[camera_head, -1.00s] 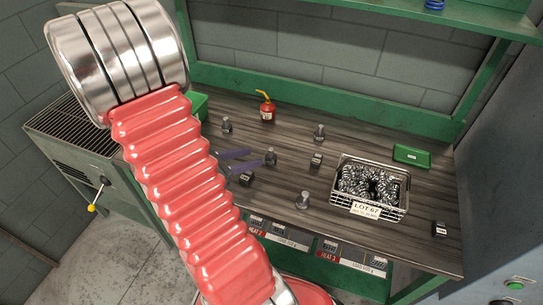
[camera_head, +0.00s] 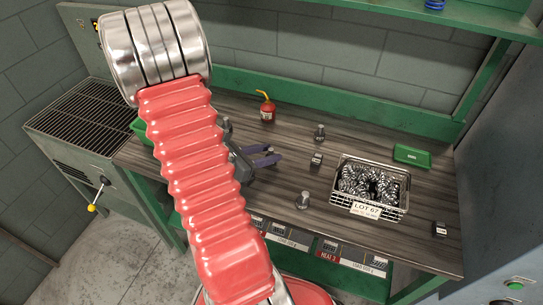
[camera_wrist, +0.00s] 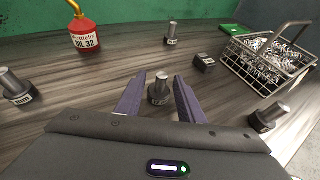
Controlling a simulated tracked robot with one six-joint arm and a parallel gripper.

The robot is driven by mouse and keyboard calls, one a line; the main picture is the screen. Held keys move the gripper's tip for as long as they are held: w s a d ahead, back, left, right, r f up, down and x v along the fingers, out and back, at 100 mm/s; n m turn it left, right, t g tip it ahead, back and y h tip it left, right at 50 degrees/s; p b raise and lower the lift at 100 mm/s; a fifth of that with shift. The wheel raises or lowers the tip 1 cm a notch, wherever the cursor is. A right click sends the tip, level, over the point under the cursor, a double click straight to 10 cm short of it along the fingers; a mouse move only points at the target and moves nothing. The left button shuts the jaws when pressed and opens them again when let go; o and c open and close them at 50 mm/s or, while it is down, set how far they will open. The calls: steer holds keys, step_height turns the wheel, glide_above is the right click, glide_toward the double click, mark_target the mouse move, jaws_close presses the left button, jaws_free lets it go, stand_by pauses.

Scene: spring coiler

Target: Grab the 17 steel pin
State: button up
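My gripper (camera_head: 276,154) is open low over the workbench, with two purple fingers. In the wrist view (camera_wrist: 159,82), a steel pin (camera_wrist: 158,89) stands upright between the open fingers, with a gap visible at its sides. Its label is too small to read surely. The head view hides this pin behind my gripper. Another pin (camera_wrist: 172,34) stands farther back, also in the head view (camera_head: 319,132). A third (camera_wrist: 267,115) is at right, also in the head view (camera_head: 303,200). A further pin (camera_wrist: 15,87) is at left. Their numbers are unreadable.
A red oil can (camera_head: 266,108) stands behind my gripper. A small dark labelled block (camera_head: 316,159) sits to its right. A wire basket of springs (camera_head: 368,187), a green tray (camera_head: 411,155) and another dark block (camera_head: 440,229) are farther right.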

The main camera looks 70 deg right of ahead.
mark_target(280, 150)
steer(key=shift+s+d, duration=0.1)
steer(key=shift+x, duration=2.45)
steer(key=shift+c, duration=0.5)
jaws_close()
steer(key=shift+r, duration=0.1)
